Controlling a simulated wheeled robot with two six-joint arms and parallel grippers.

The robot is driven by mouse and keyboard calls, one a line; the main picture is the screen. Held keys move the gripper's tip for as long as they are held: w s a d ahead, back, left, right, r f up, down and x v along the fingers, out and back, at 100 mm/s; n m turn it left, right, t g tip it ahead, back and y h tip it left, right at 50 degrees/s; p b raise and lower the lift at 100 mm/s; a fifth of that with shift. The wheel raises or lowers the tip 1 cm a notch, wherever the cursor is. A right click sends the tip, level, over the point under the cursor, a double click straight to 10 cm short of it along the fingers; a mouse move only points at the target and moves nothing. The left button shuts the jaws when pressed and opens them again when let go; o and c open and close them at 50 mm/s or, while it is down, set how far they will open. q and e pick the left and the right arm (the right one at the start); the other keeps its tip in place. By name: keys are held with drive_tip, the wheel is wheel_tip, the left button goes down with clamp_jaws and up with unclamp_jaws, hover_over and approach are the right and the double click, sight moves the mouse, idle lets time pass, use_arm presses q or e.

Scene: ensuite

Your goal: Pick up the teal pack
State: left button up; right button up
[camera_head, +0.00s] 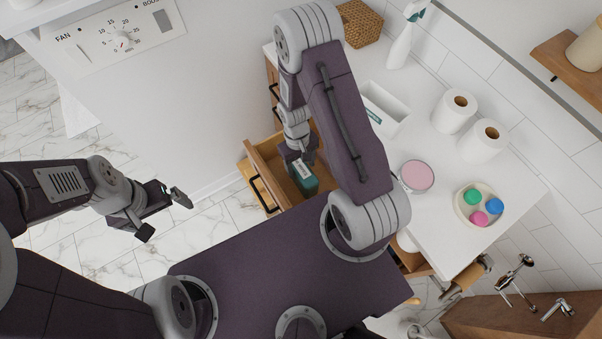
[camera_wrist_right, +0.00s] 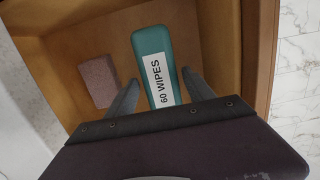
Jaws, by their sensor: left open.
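The teal pack (camera_head: 305,181) lies in the open wooden drawer, partly hidden by my right gripper in the head view. In the right wrist view the teal pack (camera_wrist_right: 152,42) carries a white label reading "60 WIPES". My right gripper (camera_head: 299,158) points down into the drawer above the pack. In the wrist view the right gripper's fingers (camera_wrist_right: 158,90) are apart, one on each side of the pack, with a narrow gap visible beside it. My left gripper (camera_head: 163,215) is open and empty over the floor, well left of the drawer.
A pinkish-brown block (camera_wrist_right: 98,80) lies in the drawer (camera_wrist_right: 215,50), left of the pack. The white counter (camera_head: 440,150) above holds paper rolls (camera_head: 454,110), a white box (camera_head: 385,105), a pink-topped jar (camera_head: 416,176) and a bowl (camera_head: 463,211). Marble floor is free at left.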

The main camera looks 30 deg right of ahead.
clamp_jaws()
drive_tip(key=shift+r, duration=0.1)
wheel_tip(320, 180, up, 10)
idle(0.3)
